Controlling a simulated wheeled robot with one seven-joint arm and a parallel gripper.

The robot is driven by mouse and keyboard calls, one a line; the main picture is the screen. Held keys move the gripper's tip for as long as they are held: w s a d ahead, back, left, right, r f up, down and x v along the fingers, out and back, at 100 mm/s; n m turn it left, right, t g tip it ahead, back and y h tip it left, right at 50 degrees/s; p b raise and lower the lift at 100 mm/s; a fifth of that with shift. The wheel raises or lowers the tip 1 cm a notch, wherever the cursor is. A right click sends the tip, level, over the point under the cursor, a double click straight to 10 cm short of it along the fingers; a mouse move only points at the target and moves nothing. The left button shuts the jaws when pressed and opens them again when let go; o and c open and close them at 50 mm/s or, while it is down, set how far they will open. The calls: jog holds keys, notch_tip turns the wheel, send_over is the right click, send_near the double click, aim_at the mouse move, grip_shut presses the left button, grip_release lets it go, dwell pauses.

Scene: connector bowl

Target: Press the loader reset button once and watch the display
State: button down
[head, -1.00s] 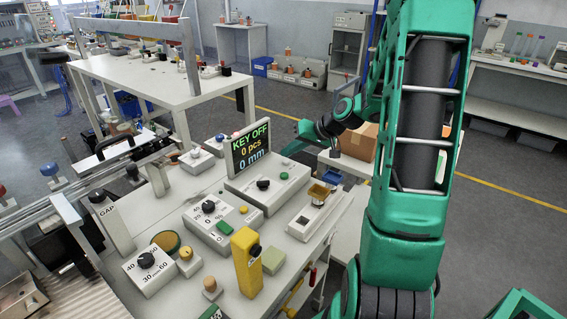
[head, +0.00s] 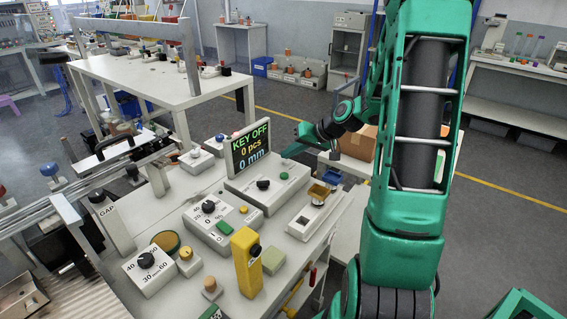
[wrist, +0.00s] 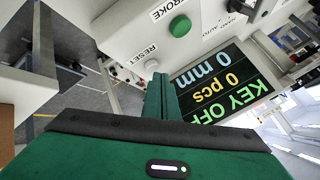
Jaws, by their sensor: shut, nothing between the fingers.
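The display (head: 250,149) stands upright on the back of a grey control box (head: 262,197) and reads KEY OFF, 0 pcs, 0 mm. It also shows upside down in the wrist view (wrist: 222,84). In the wrist view a pale button (wrist: 151,65) sits beside the RESET label on the box, just beyond my fingertips. A green button (wrist: 179,25) sits beside the STROKE label. My gripper (head: 290,151) is shut and empty, at the right of the display. In the wrist view its closed fingers (wrist: 161,82) point towards the reset button; I cannot tell whether they touch it.
A box with a dial (head: 212,228), a yellow post (head: 246,262) and a small tray unit (head: 313,214) stand on the near bench. A cardboard box (head: 360,143) is behind my gripper. A rail machine lies at the left.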

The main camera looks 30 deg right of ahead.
aim_at(289, 165)
jog(key=shift+f, duration=0.55)
dwell(0.6)
jog(key=shift+r, duration=0.95)
jog(key=shift+r, duration=0.15)
notch_tip(289, 165, up, 5)
jog(key=shift+f, duration=0.15)
dwell(0.4)
dwell(0.7)
